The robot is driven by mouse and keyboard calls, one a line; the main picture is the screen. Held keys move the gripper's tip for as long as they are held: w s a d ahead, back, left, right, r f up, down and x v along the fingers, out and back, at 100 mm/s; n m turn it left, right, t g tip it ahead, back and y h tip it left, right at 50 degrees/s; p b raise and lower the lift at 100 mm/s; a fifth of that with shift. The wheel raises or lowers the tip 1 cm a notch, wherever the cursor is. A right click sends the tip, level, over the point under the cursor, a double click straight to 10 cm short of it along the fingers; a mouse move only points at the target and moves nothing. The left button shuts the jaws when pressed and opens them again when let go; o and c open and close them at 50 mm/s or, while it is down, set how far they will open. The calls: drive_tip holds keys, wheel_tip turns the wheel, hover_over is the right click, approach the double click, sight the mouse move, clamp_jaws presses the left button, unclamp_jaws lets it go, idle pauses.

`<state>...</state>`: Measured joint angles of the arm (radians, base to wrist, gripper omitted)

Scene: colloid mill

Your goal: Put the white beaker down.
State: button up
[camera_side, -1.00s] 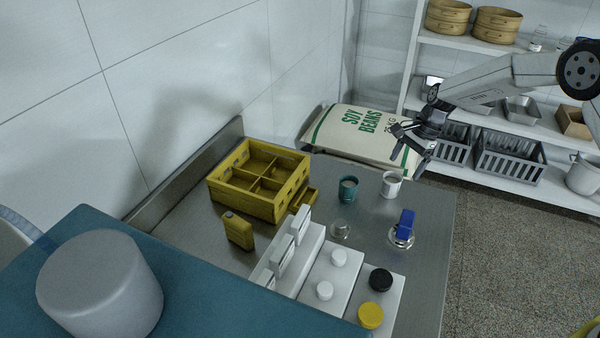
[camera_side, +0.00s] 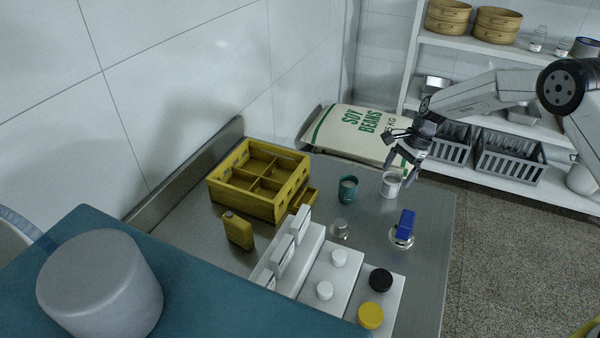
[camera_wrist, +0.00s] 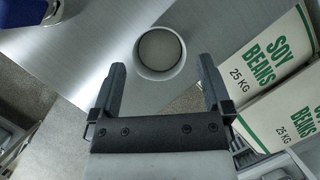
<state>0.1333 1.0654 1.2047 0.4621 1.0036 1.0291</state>
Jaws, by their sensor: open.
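The white beaker (camera_side: 391,185) stands upright on the steel table near its far right edge, with a grey content or inside showing at the top. It also shows in the wrist view (camera_wrist: 160,52), upright, just beyond the fingertips. My gripper (camera_side: 405,172) is above and slightly to the right of the beaker in the side view. In the wrist view my gripper (camera_wrist: 160,68) has its two fingers wide apart and nothing between them. The beaker lies centred ahead of the gap; whether the fingers touch it cannot be told.
A teal cup (camera_side: 348,188) stands left of the beaker. A blue-handled item (camera_side: 404,228) and a small metal piece (camera_side: 340,229) stand nearer. A yellow crate (camera_side: 228,198) is at left. A soy bean sack (camera_side: 350,134) lies behind. Bare steel lies between them.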

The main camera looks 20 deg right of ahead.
sight(384, 194)
drive_tip(key=shift+x, duration=2.6)
clamp_jaws()
drive_tip(key=shift+r, duration=0.2)
drive_tip(key=shift+r, duration=0.45)
drive_tip(key=s+r, duration=1.1)
drive_tip(key=s, duration=0.3)
drive_tip(key=shift+r, duration=0.4)
